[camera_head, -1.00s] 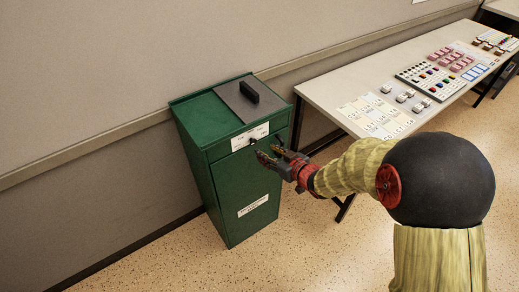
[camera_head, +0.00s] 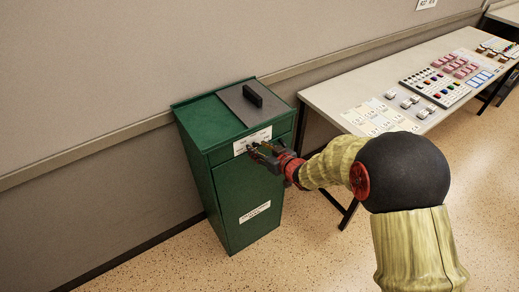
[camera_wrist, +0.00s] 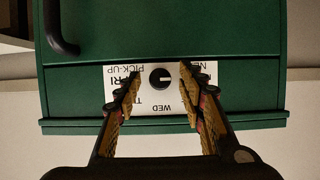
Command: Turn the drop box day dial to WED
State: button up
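The green drop box (camera_head: 240,195) stands against the wall, with a white label plate (camera_head: 251,140) high on its front. In the wrist view the plate (camera_wrist: 150,98) carries a round black day dial (camera_wrist: 161,79) with a pale mark; which way the mark points is hard to tell. WED (camera_wrist: 165,107) is printed below the dial in this view. My gripper (camera_wrist: 160,74) is open, one finger on each side of the dial, with gaps between. In the head view my gripper (camera_head: 256,150) is at the plate and hides the dial.
A dark handle (camera_head: 252,95) stands up from the box lid. A long table (camera_head: 335,92) with cards, small items and a tray of coloured pieces is to the right. The floor before the box is clear.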

jog(key=shift+c, duration=1.2)
jog(key=c, duration=0.8)
grip_shut()
